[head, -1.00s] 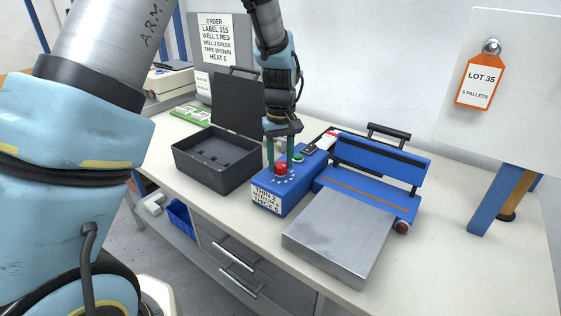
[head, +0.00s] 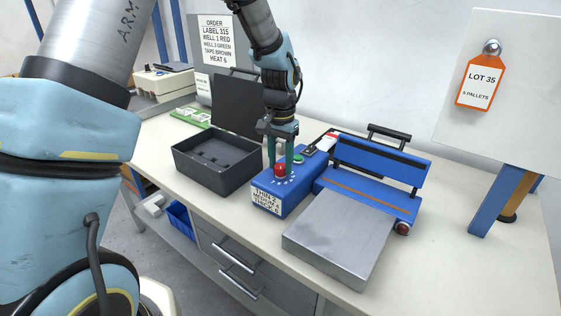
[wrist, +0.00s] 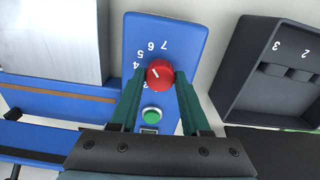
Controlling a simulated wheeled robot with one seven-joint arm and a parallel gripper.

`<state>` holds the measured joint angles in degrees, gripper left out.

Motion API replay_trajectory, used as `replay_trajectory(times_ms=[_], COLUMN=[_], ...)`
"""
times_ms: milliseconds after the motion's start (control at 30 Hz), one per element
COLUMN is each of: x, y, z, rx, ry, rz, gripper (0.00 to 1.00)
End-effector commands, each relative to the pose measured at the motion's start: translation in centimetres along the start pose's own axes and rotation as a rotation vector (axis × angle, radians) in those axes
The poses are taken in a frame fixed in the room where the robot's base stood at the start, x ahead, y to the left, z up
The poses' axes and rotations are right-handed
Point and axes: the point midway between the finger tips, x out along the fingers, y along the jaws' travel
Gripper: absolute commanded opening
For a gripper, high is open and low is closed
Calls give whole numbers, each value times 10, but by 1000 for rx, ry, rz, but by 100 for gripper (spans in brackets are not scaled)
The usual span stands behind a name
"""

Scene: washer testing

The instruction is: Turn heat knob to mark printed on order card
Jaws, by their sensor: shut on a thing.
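The red heat knob (head: 280,169) sits on the sloped end of a blue box (head: 300,194), with printed numbers around it. My gripper (head: 282,160) points down at the knob and is shut on it. In the wrist view the fingers stand on both sides of the knob (wrist: 160,75). Its white pointer line aims up and left, roughly at the 5; the exact mark is hard to tell. The numbers 4 to 7 show upside down there; lower ones are partly hidden. The order card (head: 216,42) at the back reads HEAT 6.
A dark open tray (head: 217,170) stands left of the blue box. A blue sealer with a grey metal plate (head: 338,240) stands close on the right. A green button (wrist: 151,114) lies between my fingers. The white table's front right is clear.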

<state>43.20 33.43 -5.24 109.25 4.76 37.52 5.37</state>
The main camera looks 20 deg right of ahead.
Motion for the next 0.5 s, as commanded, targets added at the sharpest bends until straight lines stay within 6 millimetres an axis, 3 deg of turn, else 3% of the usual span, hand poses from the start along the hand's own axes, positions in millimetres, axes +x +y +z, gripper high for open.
replay_trajectory(times_ms=[500], x=[0], y=[0], z=[0], rx=[138], ry=[0], rz=[0], gripper=[0])
